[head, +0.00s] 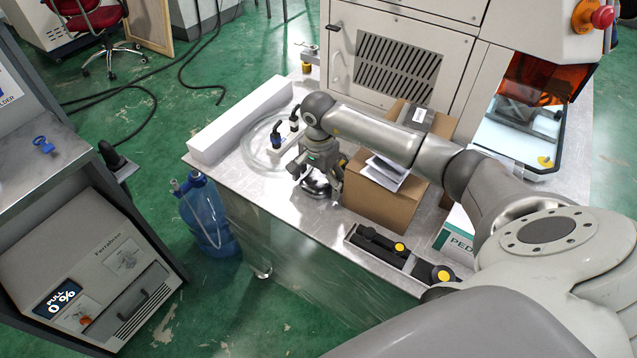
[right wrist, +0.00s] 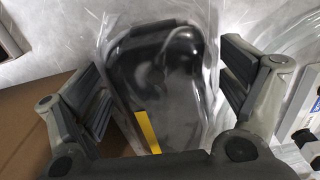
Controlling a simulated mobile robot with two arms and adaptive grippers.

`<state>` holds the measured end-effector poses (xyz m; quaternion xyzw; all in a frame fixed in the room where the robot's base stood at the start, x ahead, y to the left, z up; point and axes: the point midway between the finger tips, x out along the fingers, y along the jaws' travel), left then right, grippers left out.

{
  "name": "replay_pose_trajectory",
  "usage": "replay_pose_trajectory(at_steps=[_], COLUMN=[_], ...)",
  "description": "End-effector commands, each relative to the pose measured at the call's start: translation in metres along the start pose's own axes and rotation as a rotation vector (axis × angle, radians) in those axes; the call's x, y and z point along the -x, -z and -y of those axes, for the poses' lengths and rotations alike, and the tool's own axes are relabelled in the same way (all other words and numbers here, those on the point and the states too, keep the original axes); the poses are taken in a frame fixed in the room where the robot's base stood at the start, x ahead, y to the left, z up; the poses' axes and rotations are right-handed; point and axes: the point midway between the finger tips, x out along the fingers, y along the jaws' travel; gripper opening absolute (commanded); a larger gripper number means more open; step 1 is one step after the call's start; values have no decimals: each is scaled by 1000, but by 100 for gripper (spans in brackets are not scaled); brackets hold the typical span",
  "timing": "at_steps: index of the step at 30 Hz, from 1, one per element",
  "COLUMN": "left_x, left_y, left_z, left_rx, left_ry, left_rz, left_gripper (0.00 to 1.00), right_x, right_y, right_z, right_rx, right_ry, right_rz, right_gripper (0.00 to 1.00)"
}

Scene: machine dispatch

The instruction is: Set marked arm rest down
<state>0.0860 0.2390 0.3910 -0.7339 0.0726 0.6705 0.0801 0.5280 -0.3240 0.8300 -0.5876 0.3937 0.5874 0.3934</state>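The marked arm rest (right wrist: 160,85) is a glossy dark pad with a yellow stripe on its near end. In the right wrist view it lies lengthwise between the fingers of my right gripper (right wrist: 165,90). The fingers stand apart on both sides of it, with a narrow gap showing at its right side. In the head view my right gripper (head: 319,174) points down low over the metal table (head: 290,205), and a glossy part of the arm rest (head: 316,187) shows beneath it. Whether its underside touches the table is hidden. My left gripper is not in view.
A cardboard box (head: 385,200) stands close right of the gripper. A black tray with yellow-ended parts (head: 380,243) lies at the table's front edge. A white block (head: 240,122) and clear tubing (head: 262,150) lie to the left. A machine (head: 395,60) stands behind.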

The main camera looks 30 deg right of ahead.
Motion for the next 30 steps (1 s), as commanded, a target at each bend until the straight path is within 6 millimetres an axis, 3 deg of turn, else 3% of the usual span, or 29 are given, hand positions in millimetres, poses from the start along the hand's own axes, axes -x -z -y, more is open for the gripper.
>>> replay_pose_trajectory(at_steps=[1,5,14,22,30], left_x=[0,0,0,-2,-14], left_y=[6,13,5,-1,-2], left_z=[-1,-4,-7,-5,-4], left_rx=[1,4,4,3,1], left_ry=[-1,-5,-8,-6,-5], left_rz=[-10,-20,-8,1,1], left_gripper=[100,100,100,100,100], right_x=[0,0,1,9,60], right_y=[0,0,0,1,2], right_z=[0,0,0,2,2], right_rx=[0,0,0,0,0], right_ry=[0,0,1,5,7], right_rz=[0,0,0,-2,-4], right_gripper=[84,67,31,31,31])
